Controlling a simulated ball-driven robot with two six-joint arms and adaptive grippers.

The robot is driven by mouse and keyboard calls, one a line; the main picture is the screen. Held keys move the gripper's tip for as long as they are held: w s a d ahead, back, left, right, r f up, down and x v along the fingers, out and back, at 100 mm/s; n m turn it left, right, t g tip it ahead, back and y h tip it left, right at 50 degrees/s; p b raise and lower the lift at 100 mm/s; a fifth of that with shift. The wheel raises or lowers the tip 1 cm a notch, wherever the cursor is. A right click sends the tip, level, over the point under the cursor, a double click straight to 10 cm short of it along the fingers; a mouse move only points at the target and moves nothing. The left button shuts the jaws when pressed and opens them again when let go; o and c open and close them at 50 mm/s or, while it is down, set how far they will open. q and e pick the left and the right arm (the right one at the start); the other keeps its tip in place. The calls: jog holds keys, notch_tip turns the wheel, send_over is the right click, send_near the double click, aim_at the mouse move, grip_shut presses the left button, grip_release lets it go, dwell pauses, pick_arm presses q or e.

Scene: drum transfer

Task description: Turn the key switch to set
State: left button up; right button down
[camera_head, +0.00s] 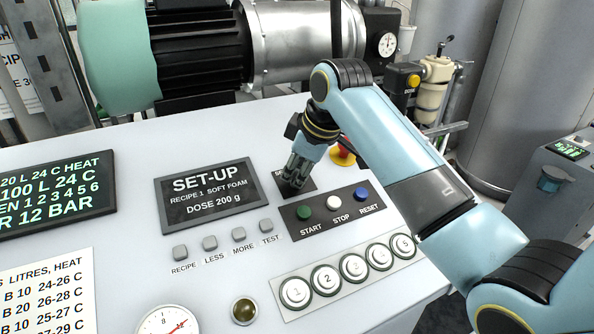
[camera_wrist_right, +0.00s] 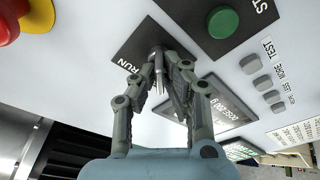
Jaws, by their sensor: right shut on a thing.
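The key switch sits on a small dark plate (camera_head: 309,184) on the sloping panel, mostly hidden behind my right gripper in the head view. In the right wrist view its plate (camera_wrist_right: 135,50) carries the word RUN, and a grey metal key (camera_wrist_right: 157,53) stands up from it. My right gripper (camera_head: 291,187) reaches down onto the switch. In the wrist view its fingers (camera_wrist_right: 167,66) are closed on the key. The key's exact angle is hard to tell between the fingers. The display (camera_head: 213,191) reads SET-UP, RECIPE 1 SOFT FOAM, DOSE 200 g. My left gripper is not in view.
A red and yellow stop button (camera_head: 343,153) is close behind my right gripper. Start (camera_head: 304,212), stop (camera_head: 333,202) and reset (camera_head: 361,194) buttons are just in front. Small grey keys (camera_head: 209,243) and numbered round buttons (camera_head: 325,279) lie nearer. A motor (camera_head: 200,48) stands behind the panel.

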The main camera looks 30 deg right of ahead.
dwell(0.5)
jog(key=c, duration=1.4)
grip_release()
jog(key=shift+c, duration=0.2)
jog(key=v, duration=1.2)
jog(key=shift+w, duration=0.1)
